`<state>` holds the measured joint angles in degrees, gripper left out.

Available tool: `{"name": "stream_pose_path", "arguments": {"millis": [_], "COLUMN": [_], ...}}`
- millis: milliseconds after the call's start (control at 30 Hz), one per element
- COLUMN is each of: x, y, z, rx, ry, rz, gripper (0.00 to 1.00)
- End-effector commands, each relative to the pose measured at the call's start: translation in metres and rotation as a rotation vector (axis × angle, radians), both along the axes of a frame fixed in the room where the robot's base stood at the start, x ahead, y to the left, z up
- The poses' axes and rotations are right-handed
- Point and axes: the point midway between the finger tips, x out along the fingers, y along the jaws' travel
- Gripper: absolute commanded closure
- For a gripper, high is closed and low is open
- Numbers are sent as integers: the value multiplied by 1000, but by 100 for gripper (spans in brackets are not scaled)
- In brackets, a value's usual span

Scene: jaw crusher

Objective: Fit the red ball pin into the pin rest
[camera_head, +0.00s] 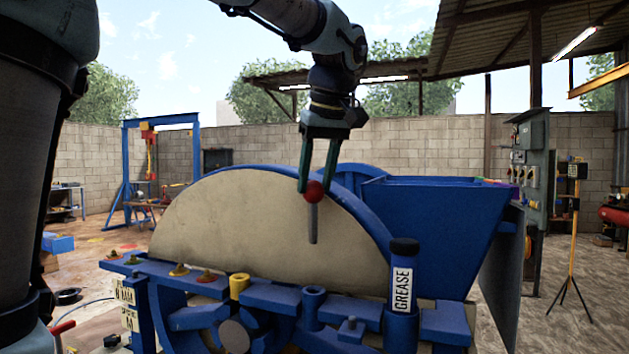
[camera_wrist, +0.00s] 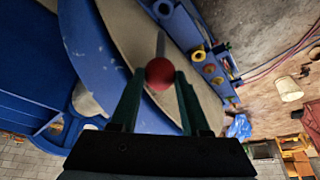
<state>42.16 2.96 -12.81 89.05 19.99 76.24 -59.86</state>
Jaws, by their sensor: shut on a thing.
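The red ball pin has a red ball head (camera_head: 314,191) and a grey shank (camera_head: 313,224) hanging straight down. My gripper (camera_head: 316,188) is shut on the ball, and the pin hangs in the air in front of the pale disc. In the wrist view the red ball (camera_wrist: 159,74) sits between the fingertips, with the shank (camera_wrist: 161,44) pointing away. Below the pin is an upright blue open-topped sleeve (camera_head: 314,293), with a yellow sleeve (camera_head: 239,285) to its left. I cannot tell for certain which one is the pin rest. The shank tip is clear above both.
A blue grease tube (camera_head: 403,280) stands upright to the right of the blue sleeve. The large pale disc (camera_head: 255,225) and the blue hopper (camera_head: 437,222) rise close behind.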

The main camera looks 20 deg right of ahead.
Motion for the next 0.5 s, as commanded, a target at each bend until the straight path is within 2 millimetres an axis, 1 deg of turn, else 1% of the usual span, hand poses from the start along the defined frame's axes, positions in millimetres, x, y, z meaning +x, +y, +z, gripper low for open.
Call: {"name": "stream_pose_path", "arguments": {"millis": [67,500], "x": [-2,-1], "y": [0,0], "z": [1,-38], "rx": [-2,-2], "ry": [-2,-2], "rz": [1,1], "gripper": [100,100]}}
